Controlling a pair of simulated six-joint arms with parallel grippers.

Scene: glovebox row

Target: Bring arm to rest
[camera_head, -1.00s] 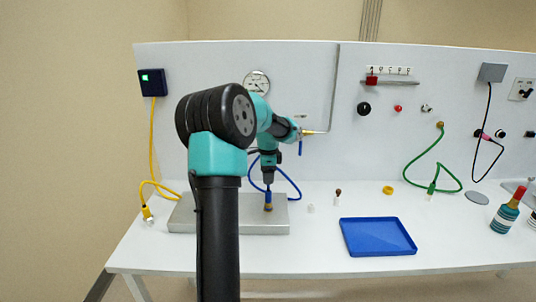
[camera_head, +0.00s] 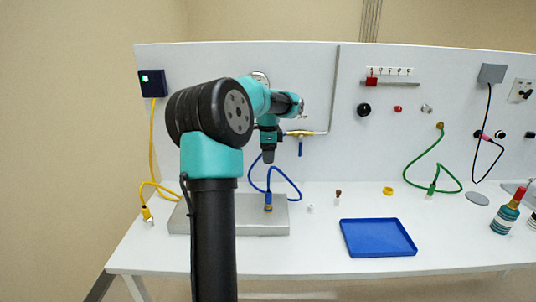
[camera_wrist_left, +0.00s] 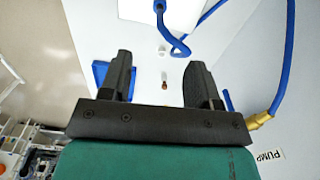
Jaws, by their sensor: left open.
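My left arm comes up from the bottom in the head view, and its gripper (camera_head: 267,156) hangs in the air above the grey metal block (camera_head: 262,226). In the left wrist view the two black fingers of the left gripper (camera_wrist_left: 157,82) stand wide apart with nothing between them but the view of the table. A blue hose (camera_head: 284,179) ends in a fitting (camera_head: 268,202) that stands upright at the block, below and apart from the gripper. The hose also shows in the left wrist view (camera_wrist_left: 280,70), leading to a brass fitting (camera_wrist_left: 260,122). My right gripper is not seen.
A blue tray (camera_head: 378,237) lies on the white table right of the block. A small brown-topped vial (camera_head: 338,198) and a yellow ring (camera_head: 388,190) stand behind it. The upright panel (camera_head: 220,80) with a brass valve (camera_head: 298,133) rises behind. A yellow cable (camera_head: 153,140) hangs left.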

